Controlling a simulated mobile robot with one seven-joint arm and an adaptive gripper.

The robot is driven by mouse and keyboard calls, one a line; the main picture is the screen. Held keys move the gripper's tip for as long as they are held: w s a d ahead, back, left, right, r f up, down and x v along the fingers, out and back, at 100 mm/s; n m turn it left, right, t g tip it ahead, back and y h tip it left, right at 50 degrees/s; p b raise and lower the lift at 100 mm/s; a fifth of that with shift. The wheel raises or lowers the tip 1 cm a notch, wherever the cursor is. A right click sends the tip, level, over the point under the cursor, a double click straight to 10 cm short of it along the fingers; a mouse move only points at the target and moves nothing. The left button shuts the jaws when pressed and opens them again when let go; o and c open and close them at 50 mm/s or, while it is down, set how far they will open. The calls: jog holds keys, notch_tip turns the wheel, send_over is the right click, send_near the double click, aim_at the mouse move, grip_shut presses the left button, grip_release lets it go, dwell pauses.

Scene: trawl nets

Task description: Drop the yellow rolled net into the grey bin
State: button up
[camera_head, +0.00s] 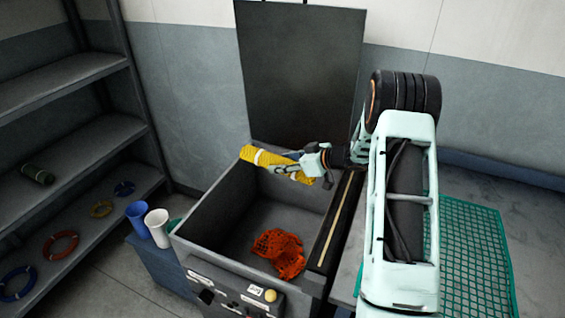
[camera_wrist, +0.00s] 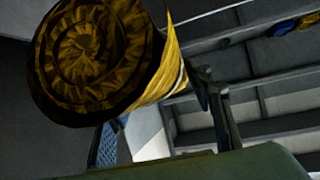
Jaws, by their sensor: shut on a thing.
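The yellow rolled net (camera_head: 262,157) has pale bands around it. My gripper (camera_head: 290,168) is shut on it and holds it over the back part of the grey bin (camera_head: 205,223). In the wrist view the roll's spiral end (camera_wrist: 88,55) fills the upper left, and one finger of my gripper (camera_wrist: 160,120) shows to its right. The bin is open, with its dark lid (camera_head: 300,75) raised behind it. An orange net (camera_head: 279,252) lies bunched on the bin's floor.
Shelves (camera_head: 75,130) at left hold several coiled ropes and a dark green roll (camera_head: 37,174). A blue cup (camera_head: 138,218) and a white cup (camera_head: 158,228) stand left of the bin. A green net (camera_head: 470,260) lies on the bench at right.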

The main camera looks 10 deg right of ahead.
jog(key=shift+f+b, duration=0.8)
jog(key=shift+f, duration=0.4)
jog(key=o, duration=1.5)
jog(key=shift+o, duration=1.2)
jog(key=v, duration=1.2)
